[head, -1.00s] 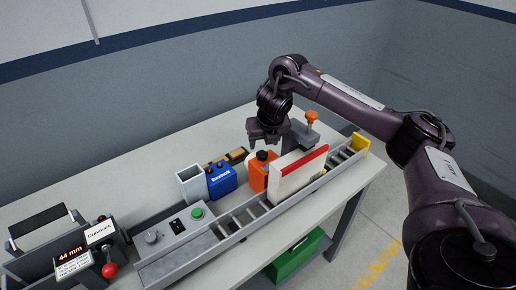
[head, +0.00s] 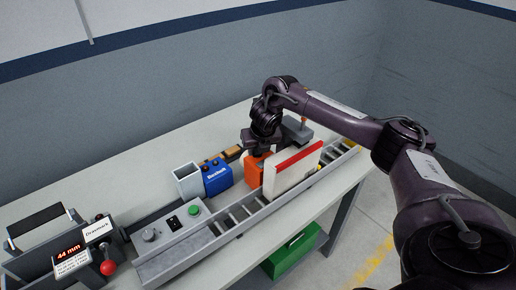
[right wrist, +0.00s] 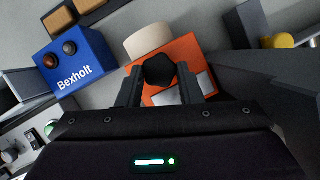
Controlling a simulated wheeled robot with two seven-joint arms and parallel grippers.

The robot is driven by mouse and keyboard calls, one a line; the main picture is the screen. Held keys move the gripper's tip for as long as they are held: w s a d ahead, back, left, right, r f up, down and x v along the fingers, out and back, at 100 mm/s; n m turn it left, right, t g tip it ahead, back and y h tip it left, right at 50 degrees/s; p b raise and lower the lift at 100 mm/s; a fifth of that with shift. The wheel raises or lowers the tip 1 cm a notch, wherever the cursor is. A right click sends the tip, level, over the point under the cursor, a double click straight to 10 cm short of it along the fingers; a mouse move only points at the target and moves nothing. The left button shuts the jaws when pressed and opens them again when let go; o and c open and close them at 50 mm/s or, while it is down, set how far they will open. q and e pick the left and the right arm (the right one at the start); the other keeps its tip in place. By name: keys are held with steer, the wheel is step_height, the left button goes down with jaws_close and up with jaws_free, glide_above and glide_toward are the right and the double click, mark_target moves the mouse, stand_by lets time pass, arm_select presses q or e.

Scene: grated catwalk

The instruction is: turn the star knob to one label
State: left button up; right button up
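A dark, lobed knob (right wrist: 159,70) sits on an orange box (right wrist: 180,92); it looks like the star knob, though its points are hard to make out. In the head view the orange box (head: 254,172) stands behind a white panel, and my gripper hides its top. My right gripper (head: 258,148) is just over the box. In the right wrist view the fingers of the right gripper (right wrist: 160,78) are apart, one on each side of the knob, with small gaps visible. A pale label lies on the box's face, its text unreadable. My left gripper is out of view.
A blue Bexholt box (head: 216,178) and a grey open bin (head: 188,182) stand left of the orange box. A white panel with a red stripe (head: 292,172) stands close in front on the roller track. A Draxmark device (head: 70,250) is at far left.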

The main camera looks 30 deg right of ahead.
steer(key=shift+c, duration=1.4)
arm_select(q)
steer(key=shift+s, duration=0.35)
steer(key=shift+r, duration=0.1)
arm_select(e)
steer(key=shift+r, duration=0.1)
